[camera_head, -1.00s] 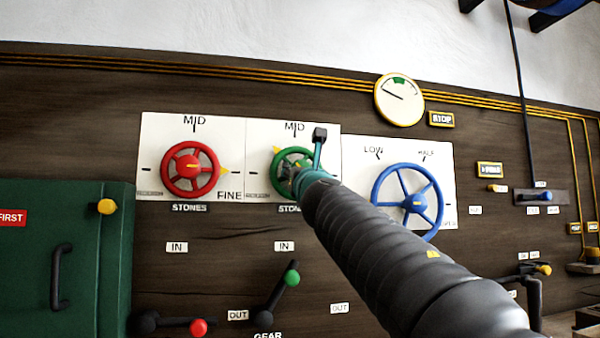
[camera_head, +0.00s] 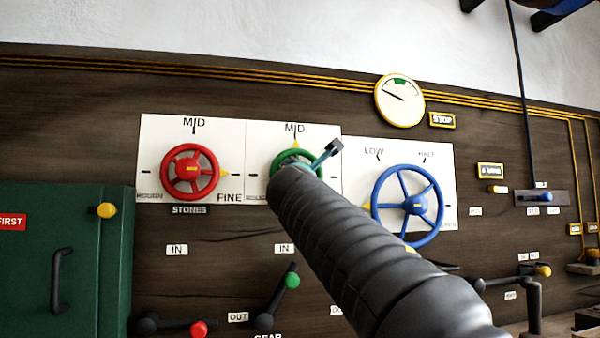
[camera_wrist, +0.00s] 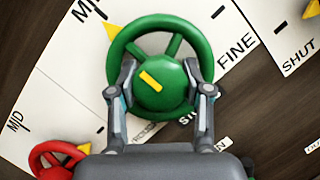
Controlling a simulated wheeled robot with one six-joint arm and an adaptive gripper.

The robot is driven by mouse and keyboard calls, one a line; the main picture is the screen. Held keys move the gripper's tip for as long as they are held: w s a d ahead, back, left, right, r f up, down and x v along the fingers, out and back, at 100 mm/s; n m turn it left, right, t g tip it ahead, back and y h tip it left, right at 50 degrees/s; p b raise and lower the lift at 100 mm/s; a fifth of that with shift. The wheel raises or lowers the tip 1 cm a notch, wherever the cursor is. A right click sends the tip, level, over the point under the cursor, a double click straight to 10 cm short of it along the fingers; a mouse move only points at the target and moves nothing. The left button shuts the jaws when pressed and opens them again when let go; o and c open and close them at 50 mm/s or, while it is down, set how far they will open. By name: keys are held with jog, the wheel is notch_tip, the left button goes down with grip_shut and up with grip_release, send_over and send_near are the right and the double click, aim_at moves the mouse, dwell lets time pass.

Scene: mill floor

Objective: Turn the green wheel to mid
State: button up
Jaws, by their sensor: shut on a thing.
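The green wheel (camera_head: 312,157) is on a white dial plate (camera_head: 258,133) in the head view, largely hidden behind my arm. It fills the middle of the wrist view (camera_wrist: 198,42). Its yellow pointer (camera_head: 296,145) is at the top of the rim, just under the MID mark (camera_head: 295,129). In the wrist view, which is turned, the pointer (camera_wrist: 112,31) aims up and left towards MID (camera_wrist: 86,10). My gripper (camera_wrist: 161,80) is shut on the green wheel, one finger each side of the hub.
A red wheel (camera_head: 190,148) is to the left and a larger blue wheel (camera_head: 437,191) to the right, close to my arm. Levers with a green knob (camera_head: 292,281) and a red knob (camera_head: 199,328) stick out below. A green cabinet (camera_head: 90,240) is at far left.

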dwell(0.3)
jog(key=o, duration=1.2)
jog(key=shift+c, duration=0.2)
jog(key=v, duration=1.2)
jog(key=shift+d, duration=0.15)
